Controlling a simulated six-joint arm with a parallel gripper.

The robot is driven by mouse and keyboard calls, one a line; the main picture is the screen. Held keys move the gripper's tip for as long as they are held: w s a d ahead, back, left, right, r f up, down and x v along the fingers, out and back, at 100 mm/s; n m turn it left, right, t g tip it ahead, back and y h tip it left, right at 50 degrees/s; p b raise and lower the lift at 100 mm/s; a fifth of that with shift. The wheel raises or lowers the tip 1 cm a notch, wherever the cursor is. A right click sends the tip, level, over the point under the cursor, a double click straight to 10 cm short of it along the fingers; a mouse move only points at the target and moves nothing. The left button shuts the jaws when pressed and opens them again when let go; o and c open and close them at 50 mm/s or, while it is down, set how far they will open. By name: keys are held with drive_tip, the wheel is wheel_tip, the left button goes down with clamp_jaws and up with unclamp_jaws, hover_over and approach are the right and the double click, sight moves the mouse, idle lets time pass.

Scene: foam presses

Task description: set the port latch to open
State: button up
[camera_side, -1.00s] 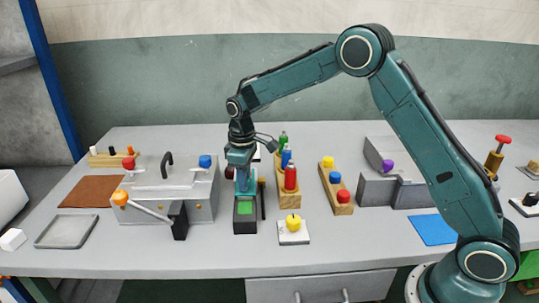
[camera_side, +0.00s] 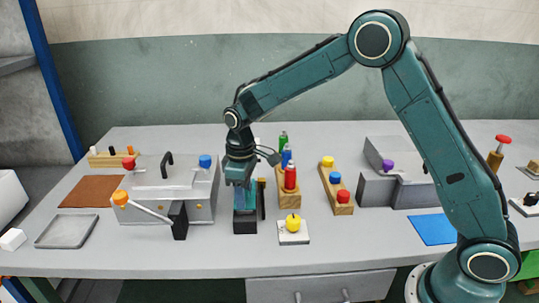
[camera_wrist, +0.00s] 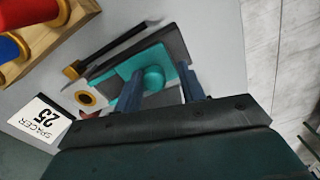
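A low dark box (camera_side: 245,228) stands mid-table below my gripper (camera_side: 245,207). In the wrist view the box (camera_wrist: 168,43) has a teal slab (camera_wrist: 118,70) with a round teal knob (camera_wrist: 153,78) on it. My gripper's two fingers (camera_wrist: 157,88) are apart, one on each side of the knob; contact is not clear. The grey press (camera_side: 200,208) at left has a lever with an orange knob (camera_side: 120,197), a black block, a red knob (camera_side: 128,163) and a blue knob (camera_side: 205,161). I cannot tell which part is the port latch.
A wooden rack with red, blue and green bottles (camera_side: 290,178) stands close right of my gripper. A yellow knob on a white plate (camera_side: 294,239) lies in front of it. A white SPACER 25 card (camera_wrist: 40,118) shows in the wrist view. A grey tray (camera_side: 67,231) lies far left.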

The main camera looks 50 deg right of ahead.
drive_tip(key=shift+o, duration=0.3)
drive_tip(key=shift+w+d, duration=0.1)
drive_tip(key=shift+d, duration=0.05)
drive_tip(key=shift+r, duration=0.1)
drive_tip(key=shift+r, duration=0.5)
wheel_tip(320, 180, up, 13)
drive_tip(key=shift+f, duration=0.15)
